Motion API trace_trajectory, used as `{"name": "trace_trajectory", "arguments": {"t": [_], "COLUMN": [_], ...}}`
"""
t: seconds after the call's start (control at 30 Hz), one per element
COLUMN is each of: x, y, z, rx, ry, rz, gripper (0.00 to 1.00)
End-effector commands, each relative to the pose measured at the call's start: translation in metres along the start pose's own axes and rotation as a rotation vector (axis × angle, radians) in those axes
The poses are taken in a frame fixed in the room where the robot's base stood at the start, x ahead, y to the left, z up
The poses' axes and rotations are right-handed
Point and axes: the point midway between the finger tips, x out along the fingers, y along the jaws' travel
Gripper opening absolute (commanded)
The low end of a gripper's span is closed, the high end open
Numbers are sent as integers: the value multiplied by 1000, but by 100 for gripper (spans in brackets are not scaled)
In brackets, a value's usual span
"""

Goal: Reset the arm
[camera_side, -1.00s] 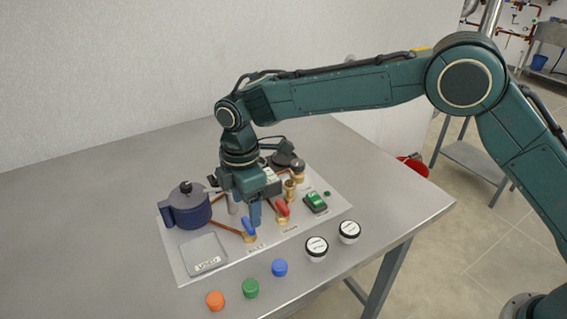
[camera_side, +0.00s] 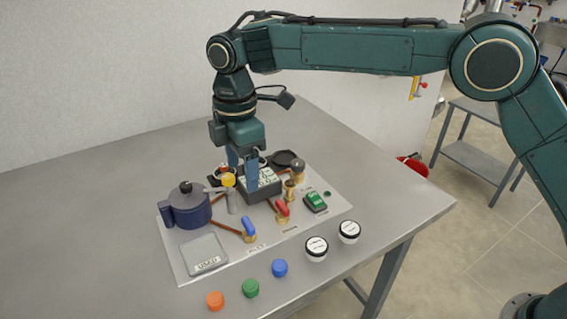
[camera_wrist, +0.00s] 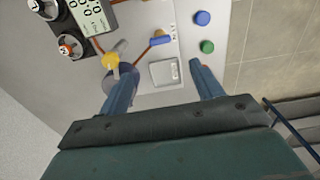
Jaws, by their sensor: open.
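My gripper (camera_side: 243,176) hangs above the board, pointing down, with its two blue fingers apart and nothing between them. In the side view it overlaps the area of the grey display box (camera_side: 262,185) and the yellow-topped valve (camera_side: 228,180). In the wrist view my gripper (camera_wrist: 165,68) shows its fingers spread, with the grey USED tray (camera_wrist: 164,73) seen between them. My arm is raised and bent at the elbow.
The board holds a dark blue pot (camera_side: 187,206), a blue-handled valve (camera_side: 249,227), a red-handled valve (camera_side: 282,208) and a green switch (camera_side: 315,202). Orange (camera_side: 215,300), green (camera_side: 250,288) and blue (camera_side: 279,267) caps and two white-topped jars stand in front. The table's left side is clear.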

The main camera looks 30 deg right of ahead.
Motion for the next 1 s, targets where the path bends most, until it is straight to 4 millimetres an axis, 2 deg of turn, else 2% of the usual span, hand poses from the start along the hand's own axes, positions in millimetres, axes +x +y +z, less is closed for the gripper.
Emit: {"name": "trace_trajectory", "arguments": {"t": [0.17, 0.37, 0.67, 1.0], "x": [-2, -18, -66, -110], "y": [0, -4, -24, -70], "z": [2, 19, 77, 148], "rx": [7, 67, 278, 554], "ry": [1, 11, 49, 103], "rz": [2, 18, 74, 143], "gripper": [65, 65, 65, 65]}}
